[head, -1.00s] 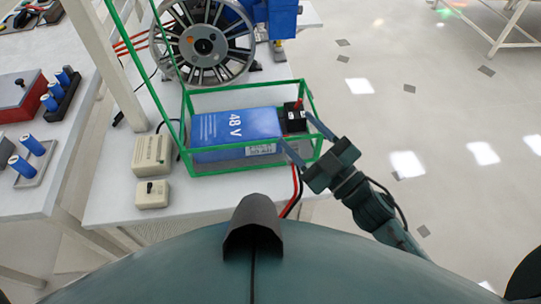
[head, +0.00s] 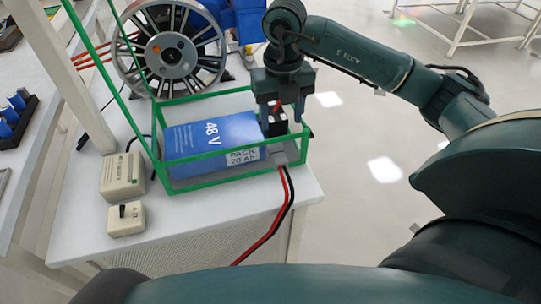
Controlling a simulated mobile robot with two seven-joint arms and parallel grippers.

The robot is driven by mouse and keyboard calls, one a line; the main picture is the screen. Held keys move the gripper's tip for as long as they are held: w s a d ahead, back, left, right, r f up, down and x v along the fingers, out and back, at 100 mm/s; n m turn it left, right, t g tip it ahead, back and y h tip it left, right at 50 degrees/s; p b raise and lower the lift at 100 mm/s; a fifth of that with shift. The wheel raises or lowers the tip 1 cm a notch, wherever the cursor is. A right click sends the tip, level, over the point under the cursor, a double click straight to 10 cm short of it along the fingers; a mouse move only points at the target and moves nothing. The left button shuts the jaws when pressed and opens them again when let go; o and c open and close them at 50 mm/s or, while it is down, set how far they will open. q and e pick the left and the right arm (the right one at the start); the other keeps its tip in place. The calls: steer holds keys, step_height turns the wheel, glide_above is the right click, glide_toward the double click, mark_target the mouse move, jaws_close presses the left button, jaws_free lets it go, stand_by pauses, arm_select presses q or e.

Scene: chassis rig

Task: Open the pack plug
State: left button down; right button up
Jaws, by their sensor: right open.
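The blue 48 V battery pack (head: 200,137) lies inside a green open frame (head: 215,180) on the white table. A black plug block (head: 279,127) sits at the pack's right end, with a bit of red at its top. A grey piece (head: 279,157) is at the frame's front right, where a red and black cable pair (head: 283,190) hangs down. My right gripper (head: 282,114) points down over the black block, open, with a finger on either side in the picture. The gripper partly hides the block; I cannot tell whether they touch. My left gripper is out of view.
A spoked wheel (head: 170,55) stands behind the frame. A beige box (head: 122,175) and a smaller switch box (head: 126,218) sit to its left. A white post (head: 75,75) rises at the left. Floor is open to the right of the table.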

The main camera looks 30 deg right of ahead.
mark_target(280, 158)
step_height(280, 158, down, 12)
steer(key=shift+f, duration=0.2)
steer(key=shift+c, duration=0.3)
jaws_close()
stand_by(0.4)
